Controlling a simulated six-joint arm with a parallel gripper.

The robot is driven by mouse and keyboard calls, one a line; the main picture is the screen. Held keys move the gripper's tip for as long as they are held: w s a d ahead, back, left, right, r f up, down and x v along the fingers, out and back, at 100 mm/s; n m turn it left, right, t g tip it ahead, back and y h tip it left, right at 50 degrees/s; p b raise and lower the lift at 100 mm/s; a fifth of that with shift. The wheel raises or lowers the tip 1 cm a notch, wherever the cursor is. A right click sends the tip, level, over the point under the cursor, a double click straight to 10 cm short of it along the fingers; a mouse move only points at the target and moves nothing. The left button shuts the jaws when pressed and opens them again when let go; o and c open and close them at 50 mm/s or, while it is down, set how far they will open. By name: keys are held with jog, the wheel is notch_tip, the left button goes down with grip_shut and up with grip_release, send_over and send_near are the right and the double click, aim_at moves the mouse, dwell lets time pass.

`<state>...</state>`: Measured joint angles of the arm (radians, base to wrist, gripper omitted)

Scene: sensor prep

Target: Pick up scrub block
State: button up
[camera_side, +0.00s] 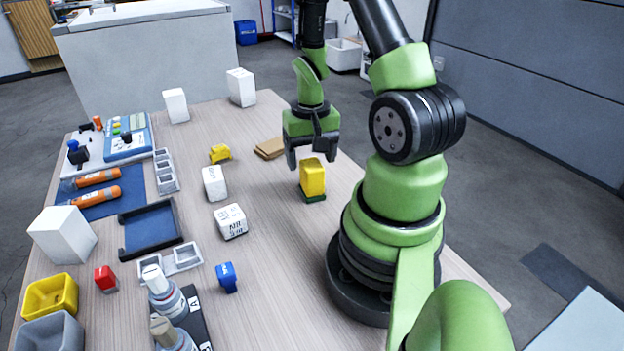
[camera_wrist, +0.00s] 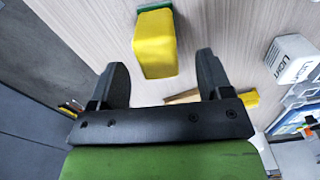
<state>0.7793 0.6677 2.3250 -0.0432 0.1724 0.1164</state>
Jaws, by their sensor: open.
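The scrub block looks to be the yellow block with a green base (camera_side: 313,178), standing upright on the table near my arm's base. In the wrist view the yellow block (camera_wrist: 155,45) shows just beyond the fingertips, with its green part at the top edge. My gripper (camera_side: 312,158) hangs above and slightly behind the block in the side view, pointing down. Its two fingers are apart with nothing between them. In the wrist view my gripper (camera_wrist: 162,75) has the block roughly in line with the gap, apart from both fingers.
A flat brown piece (camera_side: 269,148) lies left of my gripper. A small yellow object (camera_side: 220,153) and white labelled blocks (camera_side: 215,183) (camera_side: 230,221) stand farther left. A blue tray (camera_side: 151,229), bottles (camera_side: 165,294) and orange tools (camera_side: 96,196) crowd the left side. Table around the yellow-green block is clear.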

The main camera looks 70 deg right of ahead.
aim_at(312, 177)
jog(key=shift+s+f, duration=0.1)
jog(key=shift+f, duration=2.7)
jog(key=shift+c, duration=0.4)
jog(key=c, duration=0.9)
